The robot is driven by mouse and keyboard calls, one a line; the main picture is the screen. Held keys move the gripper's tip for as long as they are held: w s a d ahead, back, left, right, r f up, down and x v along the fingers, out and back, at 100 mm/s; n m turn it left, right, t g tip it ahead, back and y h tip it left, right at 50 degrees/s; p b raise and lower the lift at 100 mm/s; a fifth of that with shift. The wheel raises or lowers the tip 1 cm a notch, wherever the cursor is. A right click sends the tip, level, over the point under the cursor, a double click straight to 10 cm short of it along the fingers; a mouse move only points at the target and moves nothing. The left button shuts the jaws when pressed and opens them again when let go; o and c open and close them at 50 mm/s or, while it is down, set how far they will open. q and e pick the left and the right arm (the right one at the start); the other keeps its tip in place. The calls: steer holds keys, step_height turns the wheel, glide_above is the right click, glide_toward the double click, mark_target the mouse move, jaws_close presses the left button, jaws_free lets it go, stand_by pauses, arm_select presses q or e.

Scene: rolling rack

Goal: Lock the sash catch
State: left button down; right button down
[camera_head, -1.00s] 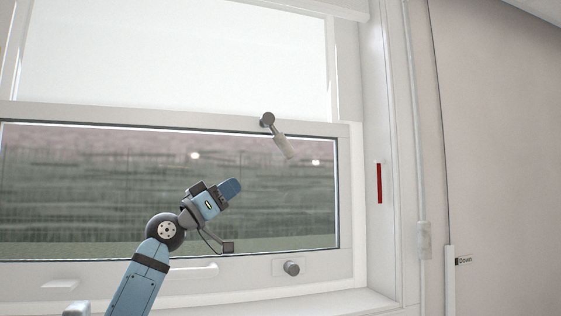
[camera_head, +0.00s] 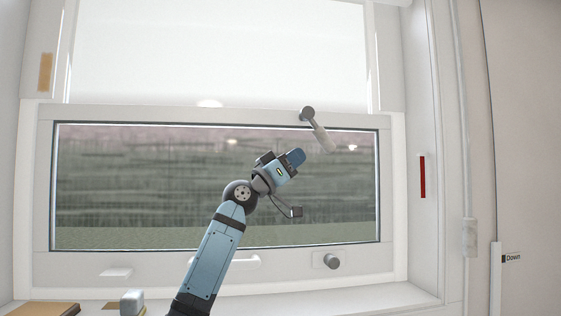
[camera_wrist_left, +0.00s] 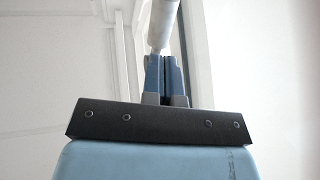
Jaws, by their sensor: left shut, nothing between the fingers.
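The sash catch has a grey round pivot (camera_head: 307,113) on the top rail of the lower sash. Its pale lever (camera_head: 321,134) slants down and right from the pivot, over the glass. My left gripper (camera_head: 298,157) is shut and empty, just left of the lever's lower end. In the left wrist view, my closed blue fingers (camera_wrist_left: 166,76) point at the pale lever (camera_wrist_left: 163,22), which rises just beyond their tips. I cannot tell whether they touch it. My right gripper is not in view.
A round grey knob (camera_head: 332,261) and a pale handle (camera_head: 116,273) are on the bottom rail. A red strip (camera_head: 422,177) is on the right frame. A brown flat object (camera_head: 42,309) and a small pale block (camera_head: 132,302) lie at the lower left.

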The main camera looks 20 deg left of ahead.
mark_target(319, 140)
arm_select(q)
steer(key=p+x, duration=0.1)
steer(key=x, duration=0.3)
steer(key=shift+w+d+r+p, duration=0.15)
steer(key=shift+r+p, duration=0.15)
steer(key=shift+w+d+r, duration=0.15)
steer(key=shift+w+d, duration=0.05)
steer(key=shift+w, duration=0.05)
steer(key=shift+w+d+r, duration=0.1)
steer(key=shift+w+d, duration=0.05)
steer(key=shift+w, duration=0.05)
